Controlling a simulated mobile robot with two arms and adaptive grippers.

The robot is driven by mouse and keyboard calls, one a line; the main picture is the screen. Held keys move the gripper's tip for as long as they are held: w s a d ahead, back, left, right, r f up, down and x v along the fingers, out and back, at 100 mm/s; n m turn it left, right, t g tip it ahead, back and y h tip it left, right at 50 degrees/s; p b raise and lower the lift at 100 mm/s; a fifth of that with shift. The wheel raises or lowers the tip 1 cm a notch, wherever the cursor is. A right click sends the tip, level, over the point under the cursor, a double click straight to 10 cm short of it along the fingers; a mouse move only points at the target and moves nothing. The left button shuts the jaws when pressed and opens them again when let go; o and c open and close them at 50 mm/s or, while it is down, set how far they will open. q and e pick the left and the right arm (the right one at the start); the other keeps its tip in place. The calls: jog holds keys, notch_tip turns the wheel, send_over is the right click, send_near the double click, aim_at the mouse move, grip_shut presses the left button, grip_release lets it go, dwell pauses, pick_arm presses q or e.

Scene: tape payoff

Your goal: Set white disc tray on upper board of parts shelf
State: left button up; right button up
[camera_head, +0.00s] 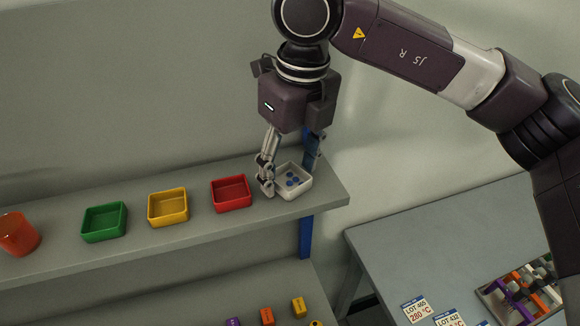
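The white disc tray (298,191) is a small square tray with several blue discs (293,179) in it. It is at the right end of the upper board (150,245) of the parts shelf, level and seemingly resting on the board. My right gripper (266,180) points down at the tray, its visible fingers by the tray's left wall. The finger gap is too small to tell whether they grip that wall. My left gripper is not in view.
Red (231,194), yellow (168,207) and green (104,222) trays stand left along the upper board, then an orange cup (18,234). The red tray is close to my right gripper. Small coloured parts lie on the lower board (215,300). A grey table (440,235) with lot cards stands at right.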

aim_at(295, 188)
jog(key=shift+r, duration=0.1)
jog(key=shift+r, duration=0.2)
notch_tip(295, 188, up, 12)
jog(key=s+d+b, duration=0.1)
jog(key=b, duration=0.1)
jog(key=shift+f, duration=0.2)
jog(key=shift+s, duration=0.1)
